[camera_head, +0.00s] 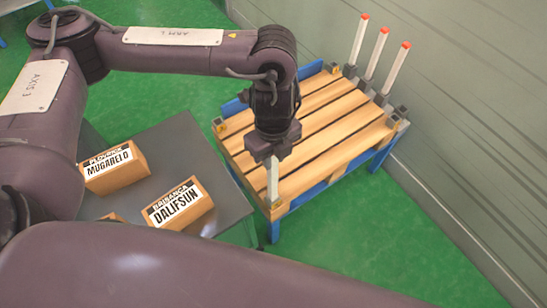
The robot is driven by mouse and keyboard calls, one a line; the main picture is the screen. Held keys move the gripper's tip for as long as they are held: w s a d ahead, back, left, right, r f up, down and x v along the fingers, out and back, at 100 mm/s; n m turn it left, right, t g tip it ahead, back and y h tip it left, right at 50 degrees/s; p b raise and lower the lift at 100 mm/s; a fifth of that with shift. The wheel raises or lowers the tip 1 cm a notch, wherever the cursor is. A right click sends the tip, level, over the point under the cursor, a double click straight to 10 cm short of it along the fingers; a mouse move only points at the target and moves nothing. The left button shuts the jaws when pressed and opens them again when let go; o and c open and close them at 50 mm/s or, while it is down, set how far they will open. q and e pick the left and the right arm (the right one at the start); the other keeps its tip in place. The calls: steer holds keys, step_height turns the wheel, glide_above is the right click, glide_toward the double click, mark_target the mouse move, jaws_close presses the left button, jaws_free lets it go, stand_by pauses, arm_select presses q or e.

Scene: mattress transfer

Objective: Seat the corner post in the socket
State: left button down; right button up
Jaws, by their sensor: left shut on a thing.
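My left gripper (272,158) points down over the near corner of the wooden pallet (325,118) and is shut on a white corner post (272,182). The post is roughly upright, its top hidden in the jaws. Its lower end is at the pallet's near corner; I cannot tell whether it is inside a socket there. Three more white posts with red tips, a left one (359,42), a middle one (376,55) and a right one (397,68), stand in grey holders along the pallet's far right side. My right gripper is not in view.
The pallet rests on a blue frame (275,230). A dark grey table (232,205) at left holds cardboard boxes, one marked MUGARELO (115,168) and one DALIFSUN (178,205). A grey wall (470,100) runs along the right. Green floor is clear at the lower right.

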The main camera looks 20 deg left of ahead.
arm_select(q)
steer(key=shift+w+f, duration=0.1)
steer(key=shift+f, duration=0.4)
steer(key=c, duration=1.2)
jaws_free()
steer(key=shift+c, duration=0.2)
steer(key=shift+r, duration=0.3)
step_height(320, 180, up, 10)
steer(key=shift+r+p, duration=0.25)
steer(key=shift+p, duration=0.8)
steer(key=shift+r, duration=0.6)
